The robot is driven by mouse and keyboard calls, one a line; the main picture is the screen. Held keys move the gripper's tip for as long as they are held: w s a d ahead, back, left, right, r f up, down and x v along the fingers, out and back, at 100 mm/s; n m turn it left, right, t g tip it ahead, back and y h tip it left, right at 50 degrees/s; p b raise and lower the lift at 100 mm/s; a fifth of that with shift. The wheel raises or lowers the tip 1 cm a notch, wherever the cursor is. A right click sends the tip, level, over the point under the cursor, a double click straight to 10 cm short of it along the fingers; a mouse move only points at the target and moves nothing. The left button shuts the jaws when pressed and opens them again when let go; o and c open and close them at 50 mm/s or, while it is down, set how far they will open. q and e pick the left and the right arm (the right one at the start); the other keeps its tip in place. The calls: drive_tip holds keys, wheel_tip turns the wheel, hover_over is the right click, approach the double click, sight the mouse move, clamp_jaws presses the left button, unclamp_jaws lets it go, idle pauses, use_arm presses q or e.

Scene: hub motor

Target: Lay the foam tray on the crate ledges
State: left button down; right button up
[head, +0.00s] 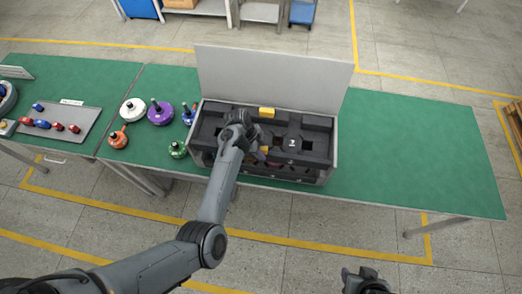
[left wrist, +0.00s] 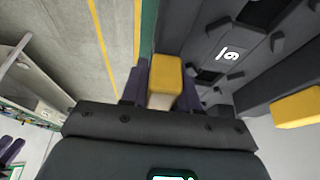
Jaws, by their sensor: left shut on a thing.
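The dark foam tray (head: 310,134), with shaped cut-outs, is level at the top of the open grey crate (head: 333,158). It has a yellow tab (head: 267,112) at its far side and another at its near side, beside my left gripper (head: 258,150). In the left wrist view my left gripper (left wrist: 163,88) is shut on the near yellow tab (left wrist: 166,72), its fingers on both sides. The far tab (left wrist: 298,108) and a white marking on the foam (left wrist: 229,54) also show there. I cannot tell whether the tray touches the ledges. My right gripper (head: 365,282) is empty-looking at the bottom edge, its jaws unclear.
The crate's grey lid (head: 275,78) stands open behind it. Left of the crate on the green table (head: 410,150) are a white hub (head: 132,109), a purple hub (head: 160,113) and other coloured parts. A grey parts mat (head: 62,118) lies farther left. The table right of the crate is clear.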

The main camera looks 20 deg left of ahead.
use_arm(q)
drive_tip(key=shift+f+b, duration=1.3)
drive_tip(key=shift+f, duration=1.4)
drive_tip(key=shift+f+b, duration=0.4)
drive_tip(key=shift+f, duration=0.25)
drive_tip(key=c, duration=0.8)
unclamp_jaws()
drive_tip(key=shift+o, duration=0.2)
drive_tip(key=v, duration=1)
drive_tip(key=shift+a+r, duration=0.2)
drive_tip(key=shift+r, duration=0.2)
